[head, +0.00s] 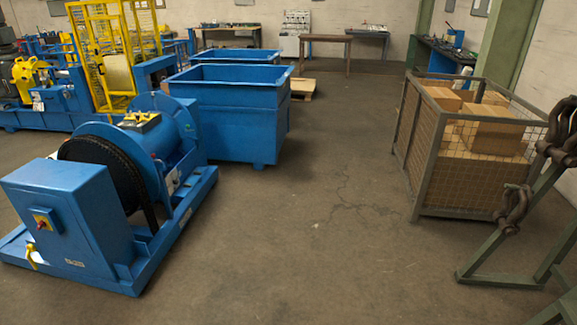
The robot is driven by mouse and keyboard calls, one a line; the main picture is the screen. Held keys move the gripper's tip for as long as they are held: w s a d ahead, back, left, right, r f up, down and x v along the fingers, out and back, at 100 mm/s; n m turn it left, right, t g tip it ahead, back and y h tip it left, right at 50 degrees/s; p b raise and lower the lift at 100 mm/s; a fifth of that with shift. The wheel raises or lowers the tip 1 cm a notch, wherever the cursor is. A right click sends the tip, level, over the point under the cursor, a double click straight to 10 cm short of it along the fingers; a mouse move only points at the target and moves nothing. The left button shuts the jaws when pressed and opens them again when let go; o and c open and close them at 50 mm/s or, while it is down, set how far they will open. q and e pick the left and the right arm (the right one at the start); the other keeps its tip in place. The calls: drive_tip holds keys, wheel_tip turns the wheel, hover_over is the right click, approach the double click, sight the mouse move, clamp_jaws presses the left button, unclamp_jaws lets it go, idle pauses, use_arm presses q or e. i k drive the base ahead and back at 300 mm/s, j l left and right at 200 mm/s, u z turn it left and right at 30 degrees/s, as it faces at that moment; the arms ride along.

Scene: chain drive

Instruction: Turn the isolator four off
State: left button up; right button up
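A blue cabinet (75,220) stands at the near left, on the end of a blue machine skid. On its face is a small box with a yellow plate and a red rotary switch (41,222), which looks like an isolator. Its number and its on or off position are too small to read. A yellow handle-like part (31,257) hangs below it. No label reading four is legible anywhere. Neither of my grippers is in view.
Behind the cabinet are a black chain-wrapped wheel (100,180) and a blue drum. Blue bins (225,110) stand beyond. A mesh crate (462,180) of cartons and a green rack with shackles (515,210) stand right. The middle floor is clear.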

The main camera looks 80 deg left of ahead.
sight(40, 226)
drive_tip(key=u, duration=4.5)
drive_tip(key=i+j, duration=0.1)
drive_tip(key=i, duration=0.45)
drive_tip(key=i+j, duration=0.15)
drive_tip(key=i, duration=0.45)
drive_tip(key=i+j+z, duration=0.1)
drive_tip(key=i, duration=0.45)
drive_tip(key=i+j, duration=0.15)
drive_tip(key=i, duration=0.45)
drive_tip(key=i+j, duration=0.15)
drive_tip(key=i, duration=0.4)
drive_tip(key=i+j+z, duration=0.1)
drive_tip(key=i, duration=0.5)
drive_tip(key=j, duration=0.1)
